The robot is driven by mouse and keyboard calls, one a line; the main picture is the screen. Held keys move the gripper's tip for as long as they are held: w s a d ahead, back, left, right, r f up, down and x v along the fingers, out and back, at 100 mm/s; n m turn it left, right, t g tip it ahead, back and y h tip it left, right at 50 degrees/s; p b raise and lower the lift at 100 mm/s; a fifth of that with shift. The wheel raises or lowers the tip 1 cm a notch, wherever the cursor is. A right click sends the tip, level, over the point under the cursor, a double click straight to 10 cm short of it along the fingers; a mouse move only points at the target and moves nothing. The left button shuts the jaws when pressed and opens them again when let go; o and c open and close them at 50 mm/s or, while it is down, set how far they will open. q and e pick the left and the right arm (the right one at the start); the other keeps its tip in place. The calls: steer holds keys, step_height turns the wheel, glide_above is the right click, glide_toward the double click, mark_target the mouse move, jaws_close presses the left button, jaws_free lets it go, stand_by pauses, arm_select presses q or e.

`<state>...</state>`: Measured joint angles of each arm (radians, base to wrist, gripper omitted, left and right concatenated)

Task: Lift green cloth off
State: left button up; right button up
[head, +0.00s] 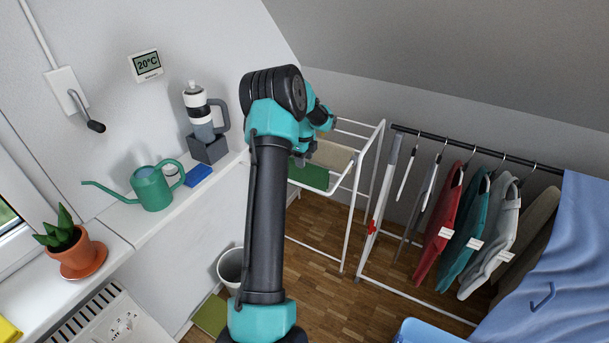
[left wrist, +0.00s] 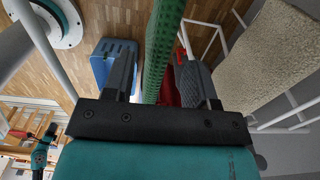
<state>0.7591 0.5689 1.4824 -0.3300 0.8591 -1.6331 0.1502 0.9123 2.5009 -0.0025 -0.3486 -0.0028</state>
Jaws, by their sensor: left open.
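The green cloth (head: 309,176) hangs over the near side of a white drying rack (head: 352,205) in the head view. In the left wrist view the green cloth (left wrist: 163,45) runs edge-on as a narrow strip between the two fingers. My left gripper (head: 303,158) is at the cloth, partly hidden by its own wrist in the head view. In the left wrist view my left gripper (left wrist: 158,82) is open, with one finger on each side of the cloth. My right gripper is not seen.
A beige cloth (head: 333,155) hangs on the rack beside the green one; it shows large in the left wrist view (left wrist: 268,60). A clothes rail (head: 470,147) with several hanging garments stands right. A blue tub (head: 428,331) is on the wooden floor. A wall ledge with a watering can (head: 152,188) is left.

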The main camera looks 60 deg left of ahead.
mark_target(305, 175)
arm_select(q)
steer(key=shift+f, duration=0.15)
step_height(305, 175, down, 5)
steer(key=shift+d+r, duration=0.1)
steer(key=shift+c, duration=0.5)
jaws_close()
stand_by(0.4)
